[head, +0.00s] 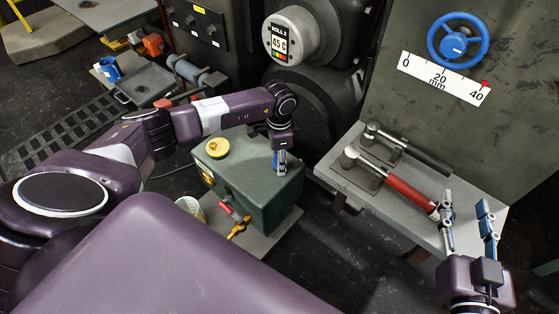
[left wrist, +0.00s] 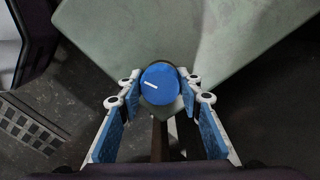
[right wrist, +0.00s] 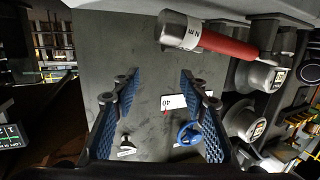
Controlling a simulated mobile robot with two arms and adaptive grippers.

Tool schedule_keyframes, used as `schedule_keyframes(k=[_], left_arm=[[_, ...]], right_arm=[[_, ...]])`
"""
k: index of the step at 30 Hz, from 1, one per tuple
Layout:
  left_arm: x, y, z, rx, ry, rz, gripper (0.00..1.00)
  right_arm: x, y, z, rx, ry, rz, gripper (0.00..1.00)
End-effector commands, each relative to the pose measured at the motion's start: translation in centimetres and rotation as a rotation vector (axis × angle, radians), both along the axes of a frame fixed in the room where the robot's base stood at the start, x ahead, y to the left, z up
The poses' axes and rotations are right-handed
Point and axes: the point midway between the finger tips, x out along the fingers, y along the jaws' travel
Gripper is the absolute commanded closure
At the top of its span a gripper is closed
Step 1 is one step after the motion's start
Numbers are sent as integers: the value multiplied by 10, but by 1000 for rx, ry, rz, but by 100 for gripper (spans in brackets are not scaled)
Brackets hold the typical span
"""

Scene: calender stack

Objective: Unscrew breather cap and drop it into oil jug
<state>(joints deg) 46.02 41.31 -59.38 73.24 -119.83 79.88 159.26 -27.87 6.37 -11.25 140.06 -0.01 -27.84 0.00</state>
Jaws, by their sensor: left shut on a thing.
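A blue round cap with a white line, which I take for the breather cap (left wrist: 160,85), sits between the fingertips of my left gripper (left wrist: 160,78) in the left wrist view. In the head view my left gripper (head: 280,162) points down at the right end of the green tank's top (head: 255,190), and its fingers hide the cap. I cannot tell whether the cap is still seated. A pale open container, perhaps the oil jug (head: 190,207), stands left of the tank, partly hidden by my arm. My right gripper (head: 466,203) is open and empty near the bench's right end.
A yellow cap (head: 217,147) is on the tank top, and red and yellow valve handles (head: 237,222) stick out of its front. A grey bench (head: 410,200) carries a red-handled tool (head: 400,187) and a black-handled one. A blue handwheel (head: 457,40) is on the panel behind.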

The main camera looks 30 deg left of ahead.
Motion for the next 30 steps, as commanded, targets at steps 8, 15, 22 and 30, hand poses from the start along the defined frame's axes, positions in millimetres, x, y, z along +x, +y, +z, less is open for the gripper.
schedule_keyframes(k=[8, 15, 22, 30], left_arm=[[1, 0, 2, 0, -1, 0, 92], [1, 1, 4, 1, -2, 1, 92], [1, 1, 5, 1, -3, 1, 92], [1, 1, 6, 1, -2, 1, 92]], right_arm=[[-1, 0, -5, -8, 30, 0, 60], [-2, -1, -11, -14, 57, 0, 60], [-3, -2, -16, -22, 84, -3, 60], [-5, -4, -23, -30, 116, -5, 60]])
